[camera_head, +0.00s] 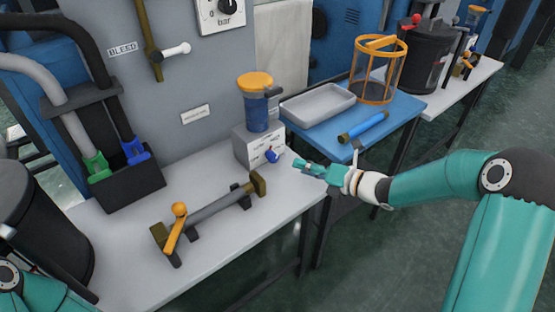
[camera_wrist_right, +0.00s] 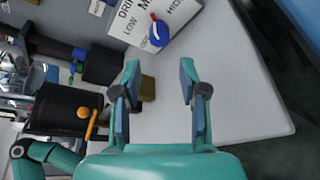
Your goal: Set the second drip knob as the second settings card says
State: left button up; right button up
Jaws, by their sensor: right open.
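The drip knob (camera_head: 272,155) is blue with a red-and-white pointer, on the front of a white box (camera_head: 245,148) under an orange-capped blue cup. In the right wrist view the knob (camera_wrist_right: 159,35) shows near the top, its pointer towards the upper edge. Labels around it read LOW, HIGH and a partly cut M word; the pointer's exact setting is hard to tell. My right gripper (camera_head: 299,164) is open and empty, just right of the knob and apart from it. Its spread fingers (camera_wrist_right: 160,70) face the box. A small white card (camera_head: 195,114) on the wall is unreadable.
An orange-handled valve pipe (camera_head: 215,208) lies on the white bench (camera_head: 245,240). A black holder (camera_head: 120,188) with hoses stands at left. On the blue table (camera_head: 400,112) are a grey tray (camera_head: 318,104), a blue cylinder (camera_head: 363,127) and an orange cage (camera_head: 378,70).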

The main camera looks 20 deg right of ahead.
aim_at(276, 159)
jog(key=x, duration=0.9)
jog(key=shift+w+a+f, duration=0.1)
jog(key=shift+w+a, duration=0.05)
jog(key=shift+c, duration=0.2)
grip_shut()
jog(key=shift+f+b, duration=0.25)
jog(key=shift+b, duration=0.4)
jog(key=shift+m+b, duration=0.3)
jog(key=shift+r, duration=0.2)
